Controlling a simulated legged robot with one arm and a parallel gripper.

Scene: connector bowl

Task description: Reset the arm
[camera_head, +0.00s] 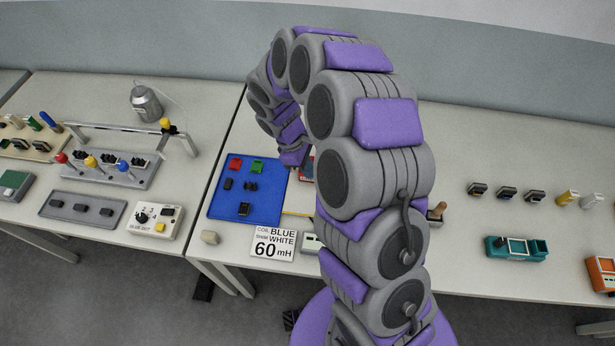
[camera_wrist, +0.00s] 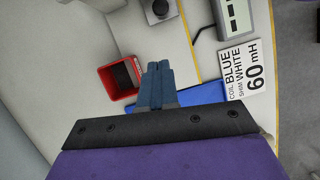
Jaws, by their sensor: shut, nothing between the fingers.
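My gripper (camera_wrist: 158,82) is in the middle of the wrist view, its dark blue-grey fingers together with nothing between them. In the head view my arm rises, bends over to the left and hangs down, with my gripper (camera_head: 293,160) over the right edge of a blue mat (camera_head: 221,205). The mat also shows in the wrist view (camera_wrist: 205,94). A red open box (camera_wrist: 104,76) with a dark inside lies left of the fingers; in the head view my arm partly hides it. How high the gripper hangs is hard to tell.
A white card (camera_head: 273,242) reading "COIL BLUE, SHIM WHITE, 60 mH" is at the front edge. Small red and green parts (camera_head: 257,166) and several dark ones lie on the mat. A lever panel (camera_head: 103,170) stands left; a teal device (camera_head: 517,249) sits right.

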